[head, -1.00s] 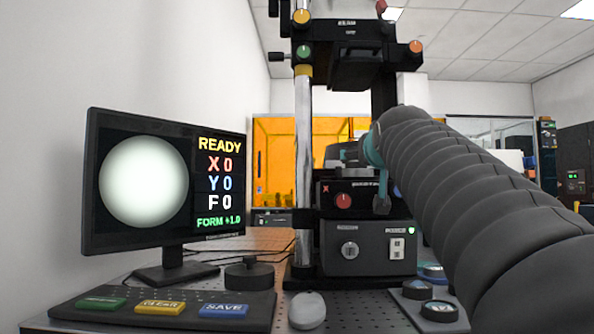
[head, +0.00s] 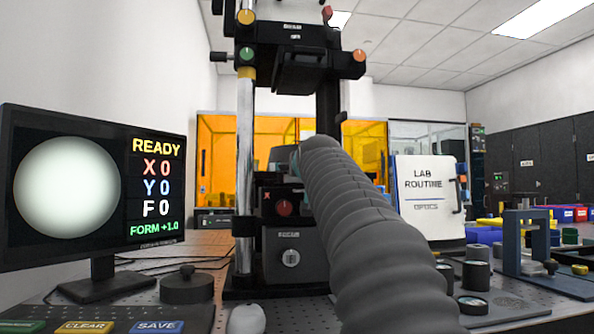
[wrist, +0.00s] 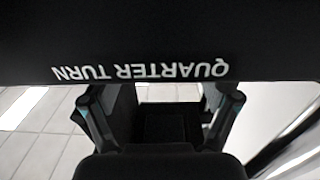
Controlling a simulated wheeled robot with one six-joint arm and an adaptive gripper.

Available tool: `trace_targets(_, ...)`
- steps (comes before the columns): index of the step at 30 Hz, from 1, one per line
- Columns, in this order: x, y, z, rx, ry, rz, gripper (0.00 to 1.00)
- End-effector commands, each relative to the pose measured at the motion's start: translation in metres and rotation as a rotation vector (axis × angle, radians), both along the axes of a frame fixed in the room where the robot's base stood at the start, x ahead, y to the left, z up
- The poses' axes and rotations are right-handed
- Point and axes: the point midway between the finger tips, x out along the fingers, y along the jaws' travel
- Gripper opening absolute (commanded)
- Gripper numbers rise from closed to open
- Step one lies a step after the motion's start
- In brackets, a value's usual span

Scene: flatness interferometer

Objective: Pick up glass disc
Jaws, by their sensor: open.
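I cannot pick out the glass disc for certain. In the head view, several short dark round pieces with glassy tops stand at the lower right, among them a near one (head: 472,305) and a taller one (head: 476,274). My gripper (wrist: 158,98) is open in the wrist view, with its two fingers spread apart and nothing seen between them. A black panel (wrist: 150,40) with upside-down "QUARTER TURN" lettering fills the top of that view, close to the fingertips. In the head view, my grey arm hides the gripper in front of the interferometer (head: 290,250).
A monitor (head: 85,190) showing READY stands at left, above a button panel (head: 120,322). A dark knob (head: 187,285) and a pale mouse (head: 247,319) sit on the bench. A blue-grey stand (head: 525,240) and coloured bins (head: 485,236) are at right.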

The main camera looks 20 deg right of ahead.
Motion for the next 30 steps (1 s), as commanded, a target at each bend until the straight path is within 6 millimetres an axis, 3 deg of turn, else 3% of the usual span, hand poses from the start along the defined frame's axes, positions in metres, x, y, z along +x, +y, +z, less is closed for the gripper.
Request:
trace_targets(6,0.025,-0.008,0.001,0.0,0.0,0.0,0.87)
trace_targets(15,0.029,-0.009,0.001,0.0,-0.001,0.0,0.87)
trace_targets(16,0.029,-0.009,0.001,0.0,-0.001,0.0,0.84)
trace_targets(24,0.028,-0.009,0.0,0.0,-0.001,0.0,0.21)
trace_targets(26,0.028,-0.009,0.001,0.0,-0.001,0.0,0.15)
trace_targets(30,0.028,-0.009,0.001,0.0,-0.001,0.0,0.15)
